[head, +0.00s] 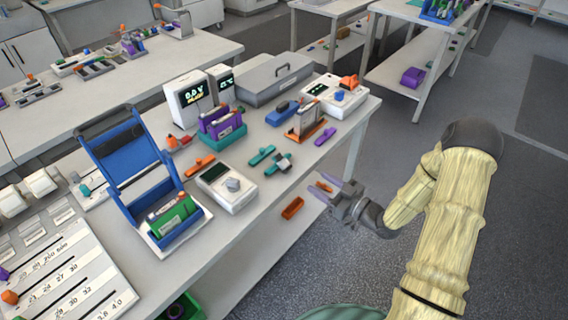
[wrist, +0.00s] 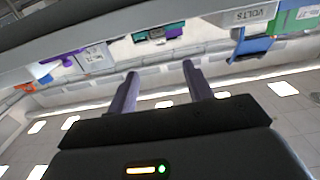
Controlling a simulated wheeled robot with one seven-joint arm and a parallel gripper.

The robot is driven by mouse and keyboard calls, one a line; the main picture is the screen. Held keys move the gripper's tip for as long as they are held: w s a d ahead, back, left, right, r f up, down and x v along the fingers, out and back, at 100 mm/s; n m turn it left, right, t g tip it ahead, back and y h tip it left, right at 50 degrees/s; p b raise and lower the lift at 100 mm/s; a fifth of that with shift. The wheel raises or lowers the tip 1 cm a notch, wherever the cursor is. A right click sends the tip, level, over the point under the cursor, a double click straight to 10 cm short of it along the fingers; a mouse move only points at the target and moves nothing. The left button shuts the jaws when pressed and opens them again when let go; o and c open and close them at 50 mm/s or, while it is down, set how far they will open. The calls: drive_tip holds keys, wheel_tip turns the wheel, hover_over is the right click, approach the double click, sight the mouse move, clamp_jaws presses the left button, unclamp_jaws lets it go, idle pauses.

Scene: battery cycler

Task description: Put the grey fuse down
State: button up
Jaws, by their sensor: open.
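My gripper (head: 321,184) is open beside the front edge of the near bench, to the right of it and apart from it. In the wrist view its two purple fingers (wrist: 160,79) are spread, with nothing held between them. I cannot pick out a grey fuse with certainty. A small grey block (head: 233,185) sits on top of a white device (head: 222,196) on the near bench; I cannot tell whether it is the fuse or a part of the device.
The near bench (head: 262,203) carries a blue open-lidded case (head: 121,155), a grey toolbox (head: 272,82), green clips (head: 262,155) and display units (head: 187,99). An orange tray (head: 292,208) is below the bench edge. Grey floor (head: 510,215) is open at the right.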

sight(284, 160)
drive_tip(key=p+x, duration=0.2)
drive_tip(key=x, duration=0.8)
drive_tip(key=shift+w+a, duration=0.1)
drive_tip(key=shift+w, duration=0.05)
drive_tip(key=shift+w+a+r+p, duration=0.1)
drive_tip(key=shift+w+a+p, duration=0.15)
drive_tip(key=shift+a+p, duration=0.15)
drive_tip(key=p+x, duration=0.1)
drive_tip(key=x, duration=0.3)
drive_tip(key=shift+w, duration=0.1)
